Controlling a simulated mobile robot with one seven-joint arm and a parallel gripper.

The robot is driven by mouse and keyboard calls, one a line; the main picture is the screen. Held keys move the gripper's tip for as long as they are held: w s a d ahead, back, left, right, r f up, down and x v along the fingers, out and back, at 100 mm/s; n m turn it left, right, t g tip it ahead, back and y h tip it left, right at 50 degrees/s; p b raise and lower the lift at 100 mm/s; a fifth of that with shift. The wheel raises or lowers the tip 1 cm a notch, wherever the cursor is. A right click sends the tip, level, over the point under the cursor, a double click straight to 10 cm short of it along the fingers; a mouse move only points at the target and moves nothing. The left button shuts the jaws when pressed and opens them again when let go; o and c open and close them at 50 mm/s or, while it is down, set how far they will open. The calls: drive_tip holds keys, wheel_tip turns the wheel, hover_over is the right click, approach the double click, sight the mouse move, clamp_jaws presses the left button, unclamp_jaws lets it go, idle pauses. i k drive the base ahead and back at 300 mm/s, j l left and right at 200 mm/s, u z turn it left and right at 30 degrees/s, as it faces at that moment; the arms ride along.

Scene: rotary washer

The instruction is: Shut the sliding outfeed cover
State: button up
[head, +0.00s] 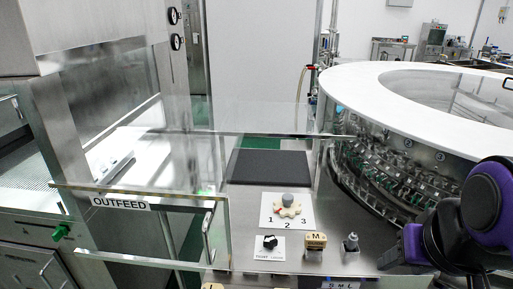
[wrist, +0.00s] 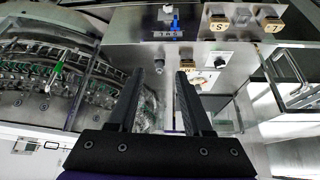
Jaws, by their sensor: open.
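The outfeed cover is a clear panel with a metal frame at the lower left of the head view, with the label OUTFEED (head: 119,203) on its upper bar. A vertical bar handle (head: 208,236) stands at its right end. How far the cover is slid is hard to tell through the clear panels. My gripper (wrist: 171,74) is open and empty in the wrist view, with its two black fingers apart above the control panel. In the head view my purple and black wrist is at the lower right, well to the right of the handle and not touching it.
The control panel between them carries a 1-2-3 selector dial (head: 288,208), a black knob (head: 270,241), a block marked M (head: 316,241) and a metal post (head: 351,243). The round washer with a white rim (head: 345,85) and racked glassware stands at the right.

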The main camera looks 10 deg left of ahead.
sight(123, 203)
drive_tip(key=j+u, duration=0.1)
drive_tip(key=u, duration=1.15)
drive_tip(key=k+j, duration=0.05)
